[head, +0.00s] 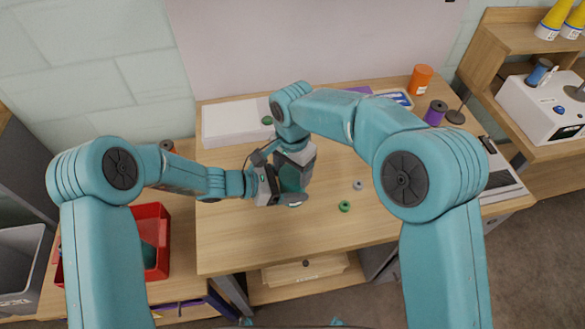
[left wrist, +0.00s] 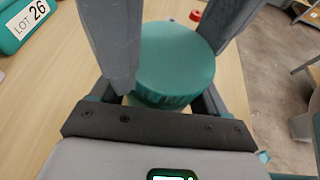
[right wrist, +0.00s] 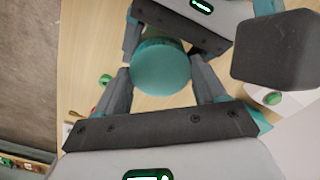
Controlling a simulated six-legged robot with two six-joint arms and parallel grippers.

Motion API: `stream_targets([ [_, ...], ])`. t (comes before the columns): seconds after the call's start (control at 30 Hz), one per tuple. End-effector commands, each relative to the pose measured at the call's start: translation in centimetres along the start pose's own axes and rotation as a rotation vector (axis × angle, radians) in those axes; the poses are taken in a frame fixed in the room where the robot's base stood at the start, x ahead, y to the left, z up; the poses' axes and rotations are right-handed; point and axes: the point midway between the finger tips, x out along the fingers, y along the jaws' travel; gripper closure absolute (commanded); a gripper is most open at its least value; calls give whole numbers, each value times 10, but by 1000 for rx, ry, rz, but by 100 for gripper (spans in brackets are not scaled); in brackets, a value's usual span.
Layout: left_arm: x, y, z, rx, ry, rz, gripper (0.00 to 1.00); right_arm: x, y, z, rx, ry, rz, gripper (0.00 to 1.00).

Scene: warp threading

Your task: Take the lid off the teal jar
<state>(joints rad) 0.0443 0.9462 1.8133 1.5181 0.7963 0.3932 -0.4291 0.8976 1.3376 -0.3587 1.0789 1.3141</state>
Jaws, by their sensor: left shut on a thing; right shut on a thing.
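The teal jar (head: 290,178) is between my two grippers over the middle of the table, largely covered by them in the head view. My left gripper (head: 277,188) comes in from the left and is shut on the jar's body. In the left wrist view a round teal top (left wrist: 175,58) shows between its fingers. My right gripper (head: 296,160) reaches the jar from above and behind and is shut on the lid. In the right wrist view the round teal lid (right wrist: 160,68) sits between its fingers. Whether any gap separates lid and jar is hidden.
A green ring (head: 345,206) and a small grey ring (head: 358,185) lie right of the grippers. A white box (head: 222,125) stands at the back left. An orange cup (head: 420,78) and a purple spool (head: 435,112) stand back right. A red bin (head: 155,222) is at left. The front table is clear.

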Motion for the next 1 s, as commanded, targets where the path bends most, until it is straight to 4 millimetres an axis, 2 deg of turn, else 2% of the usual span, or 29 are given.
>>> stream_targets([
  [0.13, -2, 5, -1, -5, 3, 15, 100, 1, 3, 1, 2, -5, 13, 66],
  [0.17, -2, 5, -1, -5, 3, 15, 100, 1, 3, 1, 3, -5, 13, 26],
  [0.23, -2, 5, -1, -5, 3, 15, 100, 1, 3, 1, 3, -5, 12, 4],
  [0.53, -1, 3, 0, -2, 1, 8, 100, -2, 2, 0, 5, -2, 6, 4],
  [0.8, -1, 2, 0, -2, 1, 6, 100, -38, 0, 0, 4, 0, 3, 4],
  [1.0, -1, 2, 0, -1, 0, 5, 100, -51, 0, 0, 45, -1, 3, 8],
])
